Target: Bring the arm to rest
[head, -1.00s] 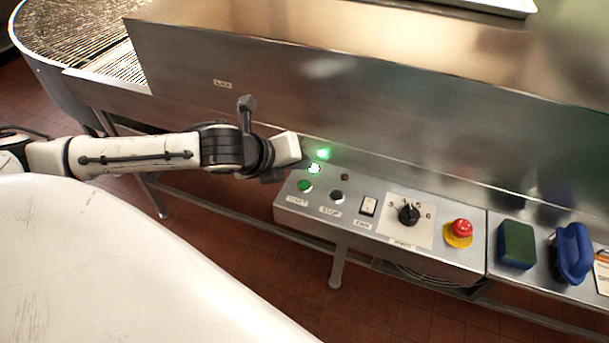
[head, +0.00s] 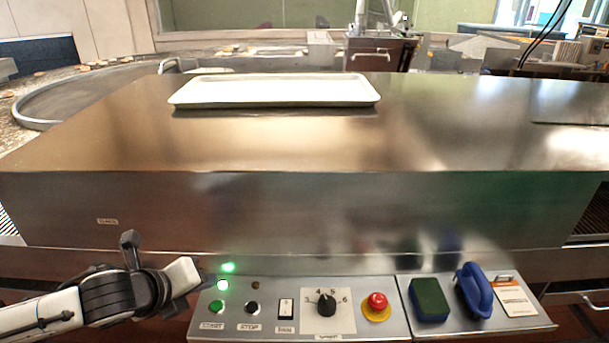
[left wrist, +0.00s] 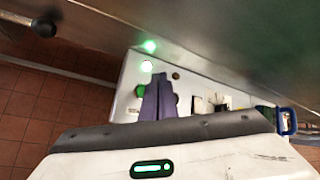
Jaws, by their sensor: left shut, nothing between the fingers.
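My left arm comes in from the left in the head view. Its gripper (head: 205,283) is shut and empty, just left of the lit green lamp (head: 223,284) on the control panel (head: 268,290). In the left wrist view its two fingers (left wrist: 157,92) lie together in front of the panel (left wrist: 130,88). They partly cover the green start button, which shows clear in the head view (head: 217,307). I cannot tell whether the fingertips touch the panel. My right gripper is not in view.
The panel also carries a black stop button (head: 252,308), a dial (head: 326,302) and a red emergency button (head: 377,301). A green sponge (head: 429,299) and a blue-handled tool (head: 474,288) lie to the right. A steel hood (head: 330,215) rises behind, with a white tray (head: 275,90) on top.

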